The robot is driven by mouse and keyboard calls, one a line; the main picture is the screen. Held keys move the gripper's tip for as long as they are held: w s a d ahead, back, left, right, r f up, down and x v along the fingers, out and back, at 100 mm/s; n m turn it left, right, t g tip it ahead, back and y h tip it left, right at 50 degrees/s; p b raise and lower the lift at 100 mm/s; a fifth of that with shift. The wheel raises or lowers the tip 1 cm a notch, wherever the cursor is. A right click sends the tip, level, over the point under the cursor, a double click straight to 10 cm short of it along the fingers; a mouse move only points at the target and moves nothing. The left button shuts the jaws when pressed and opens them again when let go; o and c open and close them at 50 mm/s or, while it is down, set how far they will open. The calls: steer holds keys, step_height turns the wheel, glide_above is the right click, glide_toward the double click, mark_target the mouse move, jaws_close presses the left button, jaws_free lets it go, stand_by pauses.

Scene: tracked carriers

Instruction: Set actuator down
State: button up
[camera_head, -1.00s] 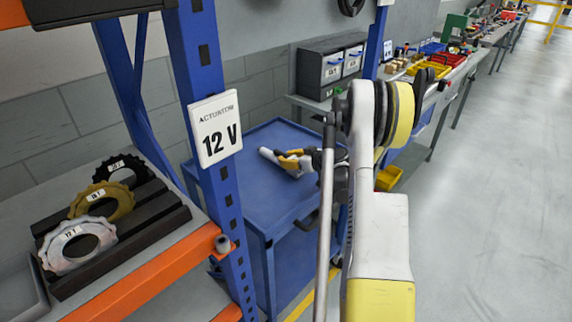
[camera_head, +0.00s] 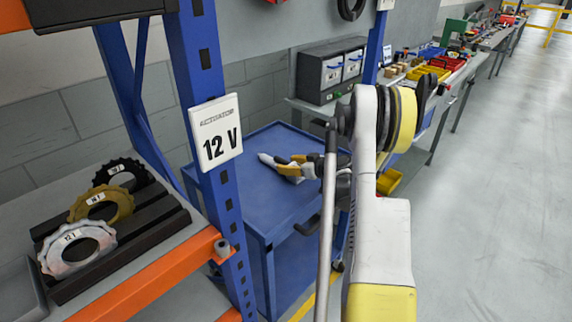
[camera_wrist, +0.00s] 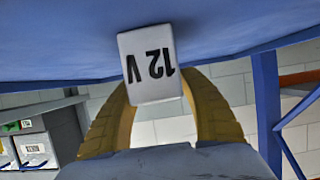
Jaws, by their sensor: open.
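A white block marked "12 V" (camera_wrist: 151,62), which I take for the actuator, shows upside down in the wrist view. It lies against the blue top of a cart, between the two yellow fingers of my gripper (camera_wrist: 162,100). The fingers are open around it; whether they touch it is hard to tell. In the head view my gripper (camera_head: 283,163) is low over the blue cart top (camera_head: 265,205), with a small white part of the block (camera_head: 266,159) at its tip. My arm hides the cart's right side.
A blue post with an "ACTUATOR 12 V" plate (camera_head: 216,132) stands left of the cart. A black rack (camera_head: 120,240) with three toothed rings is on the shelf at left. A bench with drawers (camera_head: 332,72) and bins is behind. Bare cart top lies around the gripper.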

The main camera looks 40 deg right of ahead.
steer(key=p+v, duration=0.3)
steer(key=v, duration=0.7)
steer(key=shift+r+p, duration=0.1)
steer(key=shift+p, duration=0.2)
steer(key=shift+s, duration=0.4)
